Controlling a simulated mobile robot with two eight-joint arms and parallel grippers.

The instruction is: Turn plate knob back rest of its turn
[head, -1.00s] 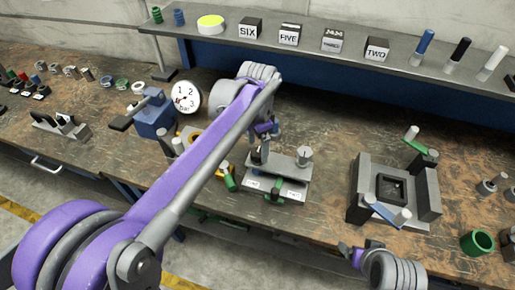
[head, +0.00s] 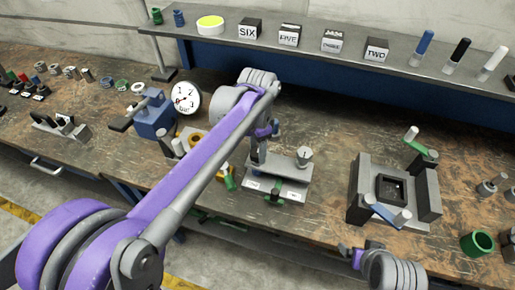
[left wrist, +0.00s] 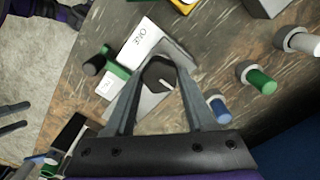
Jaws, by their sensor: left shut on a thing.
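The grey plate (head: 283,164) is on a small stand on the bench, with white label cards on its front. The dark plate knob (left wrist: 158,74) has a white pointer line and sits between my left gripper's fingers in the left wrist view. My left gripper (left wrist: 160,70) is shut on this knob. In the head view my left gripper (head: 257,158) stands at the plate's left end and mostly hides the knob. A second, light knob (head: 304,154) is at the plate's right end. My right gripper (head: 347,249) is partly visible at the bottom; its jaws are unclear.
A pressure gauge (head: 186,98) and blue valve block (head: 154,118) stand left. A grey fixture (head: 390,190) with a crank stands right. Bare bench lies between plate and fixture.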

